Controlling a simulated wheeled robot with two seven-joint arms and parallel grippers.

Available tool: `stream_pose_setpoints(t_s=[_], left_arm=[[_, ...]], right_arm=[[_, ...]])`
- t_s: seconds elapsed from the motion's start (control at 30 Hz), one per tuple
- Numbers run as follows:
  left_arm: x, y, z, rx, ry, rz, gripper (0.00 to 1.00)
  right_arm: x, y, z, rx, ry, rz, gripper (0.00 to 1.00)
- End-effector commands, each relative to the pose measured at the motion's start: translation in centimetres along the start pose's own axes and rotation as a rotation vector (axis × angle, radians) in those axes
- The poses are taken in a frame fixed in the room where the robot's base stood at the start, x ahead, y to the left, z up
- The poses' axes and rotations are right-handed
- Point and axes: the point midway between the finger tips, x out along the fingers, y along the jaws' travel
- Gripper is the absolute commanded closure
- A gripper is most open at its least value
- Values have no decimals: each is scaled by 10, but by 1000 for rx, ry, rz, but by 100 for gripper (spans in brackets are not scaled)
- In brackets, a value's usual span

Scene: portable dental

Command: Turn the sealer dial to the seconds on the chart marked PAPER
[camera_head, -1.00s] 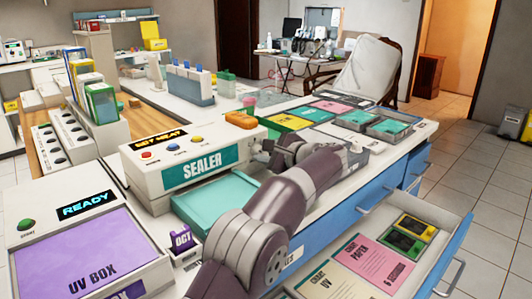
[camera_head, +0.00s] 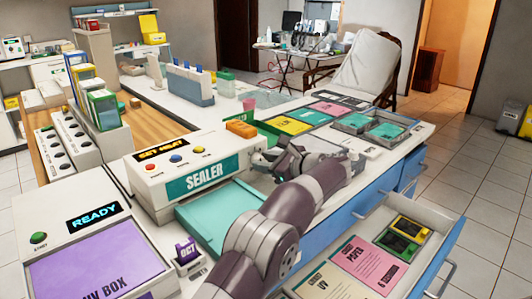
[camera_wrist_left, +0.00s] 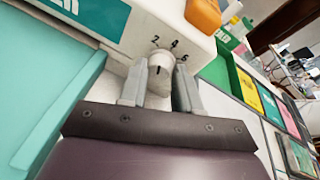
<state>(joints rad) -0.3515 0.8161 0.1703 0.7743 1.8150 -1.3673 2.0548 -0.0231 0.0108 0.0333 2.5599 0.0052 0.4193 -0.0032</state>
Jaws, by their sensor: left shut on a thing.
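The sealer (camera_head: 162,171) is a cream box with a teal SEALER label and a teal tray. Its grey dial (camera_wrist_left: 161,62) sits on the right end of the front, with 2, 4 and 6 printed around its upper right. My left gripper (camera_wrist_left: 160,92) is shut on the dial, one finger on each side. The dial has a short dark mark, but I cannot tell which number it indicates. In the head view my left gripper (camera_head: 262,161) hides the dial. The pink PAPER chart (camera_head: 363,264) lies in the open drawer and reads 6 seconds. My right gripper is not in view.
A cream UV chart (camera_head: 323,281) and green and yellow packs (camera_head: 403,236) share the drawer (camera_head: 446,226). The UV box (camera_head: 90,262) stands at left front. Coloured trays (camera_head: 327,110) lie behind my left arm.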

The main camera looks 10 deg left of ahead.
Motion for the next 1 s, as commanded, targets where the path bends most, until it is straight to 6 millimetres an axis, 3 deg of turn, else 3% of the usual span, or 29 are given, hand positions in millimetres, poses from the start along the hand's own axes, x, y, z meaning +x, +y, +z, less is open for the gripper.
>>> stream_pose_setpoints(t_s=[0.3, 0.87, 0.9, 0.97, 1.0], left_arm=[[0, -1, -1, 132, -21, 33, 98], [1, 0, -3, 163, -26, 41, 98], [1, 0, -3, 163, -26, 41, 58], [1, 0, -3, 163, -26, 41, 43], [1, 0, -2, 163, -26, 41, 43]], right_arm=[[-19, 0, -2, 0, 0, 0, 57], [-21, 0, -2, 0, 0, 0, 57], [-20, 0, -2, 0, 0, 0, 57], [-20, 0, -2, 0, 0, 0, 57], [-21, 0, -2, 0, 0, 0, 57]])
